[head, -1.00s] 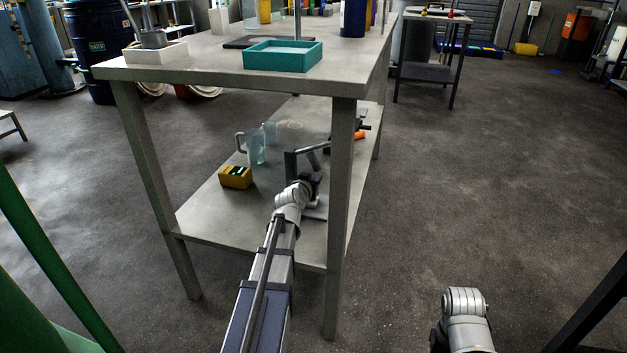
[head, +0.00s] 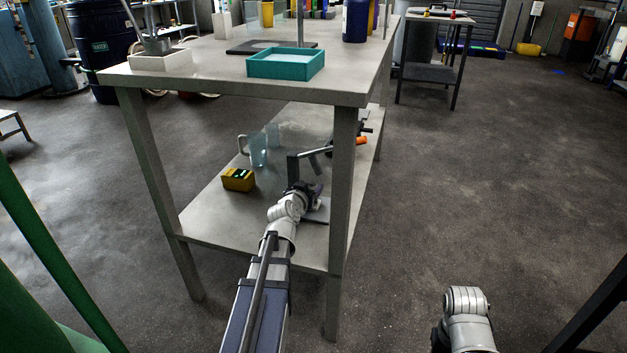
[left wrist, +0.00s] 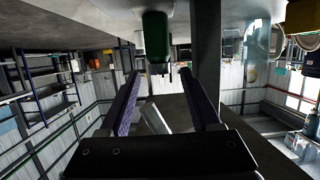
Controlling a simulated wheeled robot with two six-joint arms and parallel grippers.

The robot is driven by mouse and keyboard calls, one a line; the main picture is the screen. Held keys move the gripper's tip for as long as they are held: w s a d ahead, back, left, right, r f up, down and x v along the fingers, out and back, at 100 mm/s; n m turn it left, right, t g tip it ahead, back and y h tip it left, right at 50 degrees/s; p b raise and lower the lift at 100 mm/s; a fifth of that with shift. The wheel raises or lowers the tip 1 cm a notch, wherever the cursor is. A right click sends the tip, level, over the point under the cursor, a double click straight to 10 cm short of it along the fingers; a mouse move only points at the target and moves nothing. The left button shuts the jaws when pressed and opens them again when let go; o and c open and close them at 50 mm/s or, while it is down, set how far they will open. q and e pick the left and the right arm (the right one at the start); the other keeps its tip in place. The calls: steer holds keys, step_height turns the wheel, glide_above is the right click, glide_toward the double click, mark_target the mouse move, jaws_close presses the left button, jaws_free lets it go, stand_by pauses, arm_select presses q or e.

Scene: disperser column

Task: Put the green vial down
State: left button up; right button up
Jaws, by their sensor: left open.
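The green vial (left wrist: 157,38) shows in the left wrist view, which is upside down. It appears upright on the table's lower shelf (head: 215,222), beyond my fingertips and roughly in line with the gap between them. My left gripper (left wrist: 159,76) is open, with nothing seen held between its two fingers. In the head view the left gripper (head: 304,190) is small and dark, low over the lower shelf near its right front leg. I cannot make out the vial in the head view. My right gripper is out of view; only part of its arm shows at the bottom right.
On the lower shelf, a yellow box (head: 238,180) and a clear jug (head: 258,152) stand left of the gripper. A dark angled stand (head: 293,168) is close behind it. The tabletop above bears a teal tray (head: 285,65). Floor at the right is open.

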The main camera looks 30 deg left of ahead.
arm_select(q)
steer(key=p+v, duration=0.1)
steer(key=v, duration=0.5)
